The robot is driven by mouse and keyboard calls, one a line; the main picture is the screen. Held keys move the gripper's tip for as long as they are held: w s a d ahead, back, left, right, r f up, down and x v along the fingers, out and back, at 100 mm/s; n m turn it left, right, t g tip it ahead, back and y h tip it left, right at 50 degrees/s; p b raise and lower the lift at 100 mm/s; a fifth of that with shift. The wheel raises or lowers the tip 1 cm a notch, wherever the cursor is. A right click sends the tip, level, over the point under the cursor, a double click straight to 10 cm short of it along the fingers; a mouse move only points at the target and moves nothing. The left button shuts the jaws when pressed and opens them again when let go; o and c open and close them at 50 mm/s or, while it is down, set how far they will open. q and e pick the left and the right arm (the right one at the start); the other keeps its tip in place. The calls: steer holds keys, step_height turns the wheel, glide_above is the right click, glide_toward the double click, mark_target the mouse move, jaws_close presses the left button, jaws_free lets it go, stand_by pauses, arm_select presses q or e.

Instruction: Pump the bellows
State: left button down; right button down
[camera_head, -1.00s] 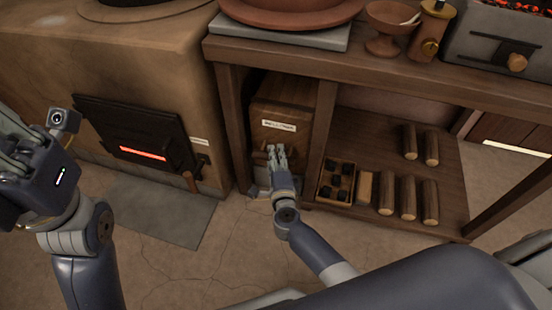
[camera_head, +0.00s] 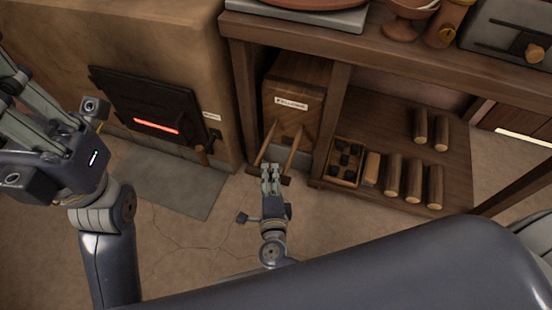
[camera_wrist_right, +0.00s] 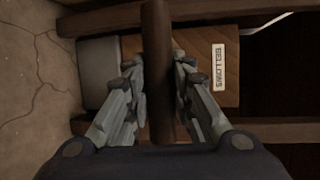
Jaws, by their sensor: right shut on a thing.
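The bellows (camera_head: 297,95) is a wooden box with a white label, standing in a bay under the workbench. Two wooden rods (camera_head: 292,150) run from its front to a dark crossbar handle (camera_head: 286,180), which stands out from the box. My right gripper (camera_head: 267,170) is shut on this handle. In the right wrist view the dark bar (camera_wrist_right: 158,60) passes between the two fingers, with the labelled bellows box (camera_wrist_right: 213,85) behind it. My left gripper (camera_head: 15,90) is at the left edge of the head view, away from the bellows; its fingers are partly cut off.
A clay furnace (camera_head: 190,35) with a dark door (camera_head: 150,110) and red glowing slot stands left of the bellows. A grey floor plate (camera_head: 165,180) lies before it. The workbench shelf (camera_head: 385,120) holds several logs (camera_head: 413,180) and a divided box (camera_head: 345,163). The floor in front is clear.

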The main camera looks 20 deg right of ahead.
steer(key=shift+s+a+f, duration=0.1)
steer(key=c, duration=1.4)
jaws_free()
steer(key=shift+o, duration=0.2)
steer(key=v, duration=1.2)
